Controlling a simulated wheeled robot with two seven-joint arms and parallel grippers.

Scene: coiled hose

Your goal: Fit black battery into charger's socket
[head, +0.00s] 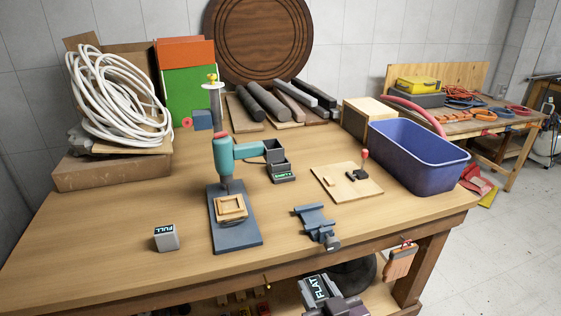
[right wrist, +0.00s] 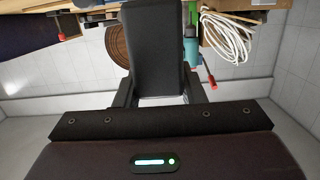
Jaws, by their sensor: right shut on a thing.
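The black battery (head: 316,288), marked FLAT, shows at the bottom of the head view, in front of the table edge. My right gripper (head: 336,302) is shut on it, and the right wrist view shows the dark block (right wrist: 155,45) between the two fingers. The charger (head: 281,172) is a dark box with a green lit display, standing on the table behind the vise and right of the teal press. The inside of its socket is too small to make out. The battery is well apart from the charger. My left gripper is not in view.
A grey block marked FULL (head: 166,238) stands at the front left. A teal press (head: 224,152), a blue vise (head: 316,222), a wooden board with a small lever (head: 340,186) and a blue bin (head: 418,158) stand around. A coiled white hose (head: 112,100) lies at the back left.

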